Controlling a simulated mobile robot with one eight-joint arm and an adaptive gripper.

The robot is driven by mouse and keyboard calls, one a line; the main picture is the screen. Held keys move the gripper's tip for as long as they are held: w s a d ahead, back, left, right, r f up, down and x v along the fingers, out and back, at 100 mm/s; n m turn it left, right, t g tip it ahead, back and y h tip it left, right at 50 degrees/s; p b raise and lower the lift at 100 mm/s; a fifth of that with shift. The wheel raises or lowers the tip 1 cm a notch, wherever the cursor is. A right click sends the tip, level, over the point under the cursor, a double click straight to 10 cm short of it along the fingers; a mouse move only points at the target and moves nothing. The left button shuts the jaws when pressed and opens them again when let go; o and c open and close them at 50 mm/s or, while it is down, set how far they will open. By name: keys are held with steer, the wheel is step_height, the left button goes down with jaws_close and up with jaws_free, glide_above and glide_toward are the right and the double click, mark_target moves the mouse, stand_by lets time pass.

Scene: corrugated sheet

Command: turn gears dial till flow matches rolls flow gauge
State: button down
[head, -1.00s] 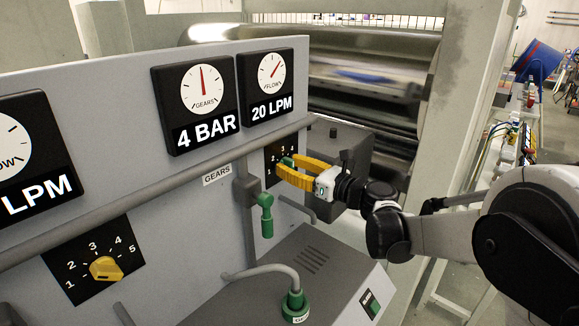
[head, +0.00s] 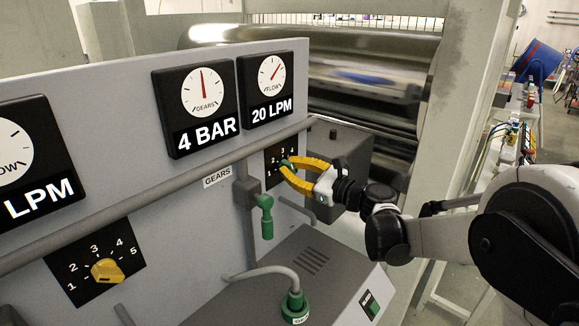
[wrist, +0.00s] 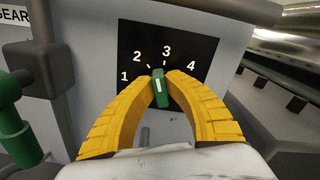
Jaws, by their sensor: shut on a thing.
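The green gears dial (wrist: 158,94) sits on a black plate (wrist: 190,48) numbered 1 to 4. It also shows in the head view (head: 286,163). My gripper (wrist: 159,76) has its yellow fingers shut on both sides of the dial. The knob's upper end appears to lie between 2 and 3. The gears flow gauge (head: 268,86) reads 20 LPM, its red needle up and right. The flow gauge at the left edge (head: 30,150) is cut off; only "LPM" shows, its number and needle out of view.
The gears pressure gauge (head: 204,105) reads 4 BAR. A yellow dial (head: 106,270) sits lower left, numbered 1 to 5. A green-handled lever (head: 266,215) hangs just left of my gripper. A grey pipe (head: 150,205) crosses the panel. Metal rollers (head: 370,75) stand behind.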

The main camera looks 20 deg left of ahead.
steer(key=shift+n, duration=2.3)
steer(key=c, duration=1.4)
jaws_free()
steer(key=shift+a, duration=0.1)
steer(key=shift+s, duration=0.1)
steer(key=v, duration=1.2)
